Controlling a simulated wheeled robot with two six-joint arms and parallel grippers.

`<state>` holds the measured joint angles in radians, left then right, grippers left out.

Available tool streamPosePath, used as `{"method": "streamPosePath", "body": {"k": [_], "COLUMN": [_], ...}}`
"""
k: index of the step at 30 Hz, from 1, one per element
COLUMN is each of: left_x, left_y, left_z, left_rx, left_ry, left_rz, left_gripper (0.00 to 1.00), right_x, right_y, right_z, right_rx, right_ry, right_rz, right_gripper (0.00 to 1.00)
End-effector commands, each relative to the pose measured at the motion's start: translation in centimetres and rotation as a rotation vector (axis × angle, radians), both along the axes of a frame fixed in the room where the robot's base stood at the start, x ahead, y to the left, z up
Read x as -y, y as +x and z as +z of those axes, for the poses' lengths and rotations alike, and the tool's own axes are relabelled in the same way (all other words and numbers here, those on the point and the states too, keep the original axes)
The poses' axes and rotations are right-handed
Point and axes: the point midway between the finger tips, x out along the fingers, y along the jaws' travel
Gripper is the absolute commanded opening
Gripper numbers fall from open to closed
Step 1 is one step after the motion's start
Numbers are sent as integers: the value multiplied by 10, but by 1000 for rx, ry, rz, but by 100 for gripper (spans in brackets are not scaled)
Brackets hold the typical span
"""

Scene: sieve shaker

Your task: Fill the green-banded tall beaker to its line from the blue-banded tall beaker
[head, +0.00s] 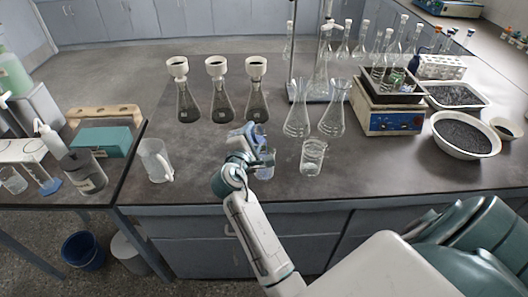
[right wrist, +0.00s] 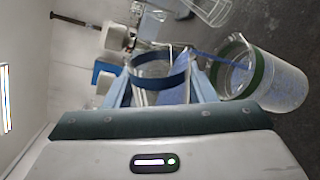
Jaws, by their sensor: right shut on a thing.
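My right gripper (head: 258,142) is shut on the blue-banded tall beaker (head: 265,162), near the front of the dark bench. In the right wrist view the blue-banded beaker (right wrist: 150,82) sits between the fingers (right wrist: 160,88), with its dark blue band near the rim. The green-banded tall beaker (right wrist: 275,85) stands beside it, with bluish content visible inside. In the head view a clear beaker (head: 313,157) stands just right of the held one; its band colour is hard to make out. The liquid levels are unclear. My left gripper is not in view.
Two empty-looking conical flasks (head: 298,117) stand behind the clear beaker. Several flasks with white funnels (head: 222,104) stand behind my gripper. A clear jug (head: 156,160) is at the left, and a blue-fronted shaker (head: 390,120) and a white bowl (head: 462,150) at the right.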

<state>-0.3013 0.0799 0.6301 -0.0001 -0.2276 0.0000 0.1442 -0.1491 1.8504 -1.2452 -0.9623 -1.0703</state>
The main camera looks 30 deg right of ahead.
Motion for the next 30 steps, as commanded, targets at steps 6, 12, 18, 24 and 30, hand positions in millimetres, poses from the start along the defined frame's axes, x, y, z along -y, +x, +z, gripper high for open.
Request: {"method": "streamPosePath", "body": {"k": [6, 12, 18, 24, 30], "left_x": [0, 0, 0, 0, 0], "left_y": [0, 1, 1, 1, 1], "left_z": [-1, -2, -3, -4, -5], "left_rx": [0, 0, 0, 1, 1], "left_ry": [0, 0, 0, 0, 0], "left_rz": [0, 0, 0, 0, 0], "left_gripper": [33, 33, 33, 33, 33], "right_x": [0, 0, 0, 1, 1], "right_y": [0, 0, 0, -1, -1], "right_z": [1, 1, 1, 2, 2], "right_rx": [7, 13, 19, 25, 31], "right_ry": [5, 11, 16, 22, 28], "right_rz": [-1, -1, -1, 0, 0], "right_gripper": [22, 22, 22, 22, 22]}}
